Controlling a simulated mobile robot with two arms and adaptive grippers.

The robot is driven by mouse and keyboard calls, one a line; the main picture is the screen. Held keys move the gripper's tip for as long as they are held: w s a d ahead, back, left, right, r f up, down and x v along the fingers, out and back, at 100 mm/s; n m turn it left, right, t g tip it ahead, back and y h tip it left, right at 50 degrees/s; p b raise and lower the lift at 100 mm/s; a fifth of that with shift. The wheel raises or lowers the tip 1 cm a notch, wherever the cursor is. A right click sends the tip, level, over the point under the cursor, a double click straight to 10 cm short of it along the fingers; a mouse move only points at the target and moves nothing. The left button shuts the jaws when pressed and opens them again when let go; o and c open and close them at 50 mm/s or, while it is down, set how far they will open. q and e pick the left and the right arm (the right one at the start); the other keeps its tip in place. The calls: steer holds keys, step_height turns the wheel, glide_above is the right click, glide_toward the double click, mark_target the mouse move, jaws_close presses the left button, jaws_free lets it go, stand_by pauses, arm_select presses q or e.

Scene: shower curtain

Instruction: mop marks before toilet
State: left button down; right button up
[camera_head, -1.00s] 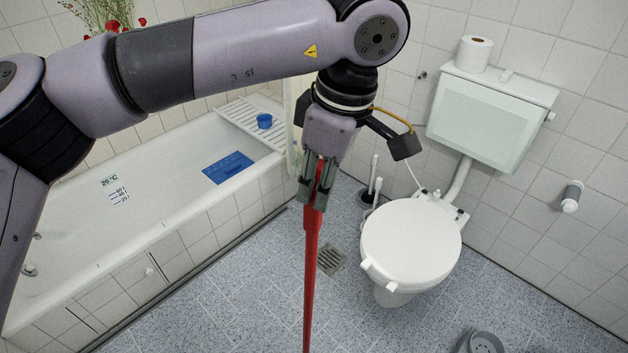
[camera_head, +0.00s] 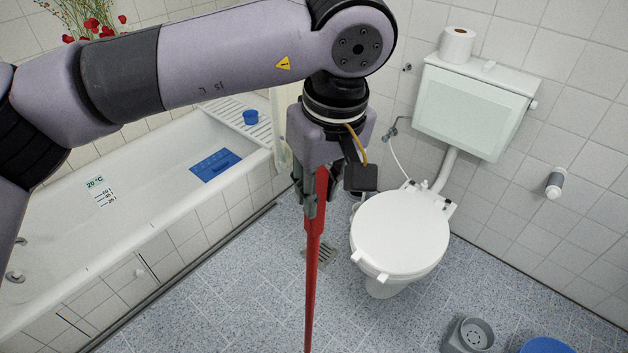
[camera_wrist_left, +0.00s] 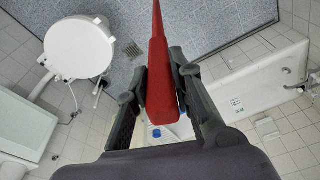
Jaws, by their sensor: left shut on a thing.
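My left gripper (camera_head: 312,190) is shut on a red mop handle (camera_head: 313,265) in the middle of the head view. The handle runs steeply down and out of the bottom of the picture, so the mop head is hidden. In the left wrist view the red handle (camera_wrist_left: 160,75) stands between the two fingers (camera_wrist_left: 155,90). The toilet (camera_head: 400,232) has its white lid down and is to the right of the handle. No marks can be made out on the blue-grey speckled floor (camera_head: 235,290). My right gripper is not in view.
A bathtub (camera_head: 130,222) runs along the left wall, with a slatted rack (camera_head: 262,128) and a blue cup (camera_head: 250,117). A floor drain (camera_head: 322,254) is behind the handle. A grey bucket-like item (camera_head: 470,335) and a blue one (camera_head: 546,346) stand at lower right.

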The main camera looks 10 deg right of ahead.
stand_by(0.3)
arm_select(q)
steer(key=n, duration=0.2)
steer(key=n+b, duration=0.1)
steer(key=shift+s+d+f, duration=0.1)
steer(key=shift+s+d, duration=0.2)
steer(key=shift+d, duration=0.1)
steer(key=n, duration=0.1)
steer(key=n+b, duration=0.1)
steer(key=n, duration=0.1)
steer(key=s+d+n, duration=0.1)
steer(key=n, duration=0.1)
steer(key=shift+s+y, duration=0.1)
steer(key=shift+y, duration=0.2)
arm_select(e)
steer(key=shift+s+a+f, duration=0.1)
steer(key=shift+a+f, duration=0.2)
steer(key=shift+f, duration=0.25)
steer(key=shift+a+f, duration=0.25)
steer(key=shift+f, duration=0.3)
